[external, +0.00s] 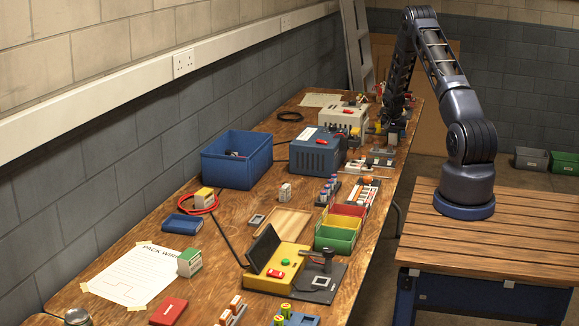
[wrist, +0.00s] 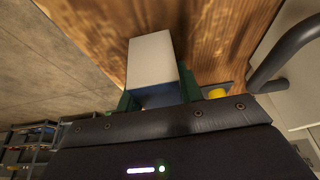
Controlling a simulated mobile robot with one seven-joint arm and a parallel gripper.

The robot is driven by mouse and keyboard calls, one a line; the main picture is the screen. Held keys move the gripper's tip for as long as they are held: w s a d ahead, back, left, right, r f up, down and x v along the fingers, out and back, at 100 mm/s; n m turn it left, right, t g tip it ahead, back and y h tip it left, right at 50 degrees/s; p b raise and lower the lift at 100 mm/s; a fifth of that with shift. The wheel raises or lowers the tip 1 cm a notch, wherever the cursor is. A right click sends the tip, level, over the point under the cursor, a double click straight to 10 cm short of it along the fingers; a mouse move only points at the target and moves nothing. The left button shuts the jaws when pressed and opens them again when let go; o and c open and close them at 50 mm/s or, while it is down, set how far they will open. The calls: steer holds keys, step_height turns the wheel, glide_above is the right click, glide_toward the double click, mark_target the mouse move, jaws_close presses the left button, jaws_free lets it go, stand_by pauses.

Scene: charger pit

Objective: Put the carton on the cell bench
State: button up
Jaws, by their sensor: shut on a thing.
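In the wrist view my gripper (wrist: 158,93) has its green fingers on either side of a pale, box-shaped carton (wrist: 151,60). The jaws are shut on it. The carton's plain light face and a bluish lower part show. Wood lies behind it; I cannot tell whether the carton touches the wood. In the external view my gripper (external: 389,132) is low at the far end of the long wooden bench (external: 145,230), and the carton in it cannot be made out among the clutter. I cannot tell which surface is the cell bench.
A beige unit (external: 342,118), a blue unit (external: 314,150) and a blue bin (external: 237,160) stand along the bench. Nearer are coloured trays (external: 336,238), a yellow device (external: 276,268) and a green-and-white box (external: 189,262). In the wrist view a dark curved bar (wrist: 287,55) is close at right.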

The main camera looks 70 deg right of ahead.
steer(key=shift+f, duration=0.1)
steer(key=o, duration=1.2)
steer(key=shift+c, duration=0.2)
steer(key=v, duration=1.2)
steer(key=shift+w+a, duration=0.1)
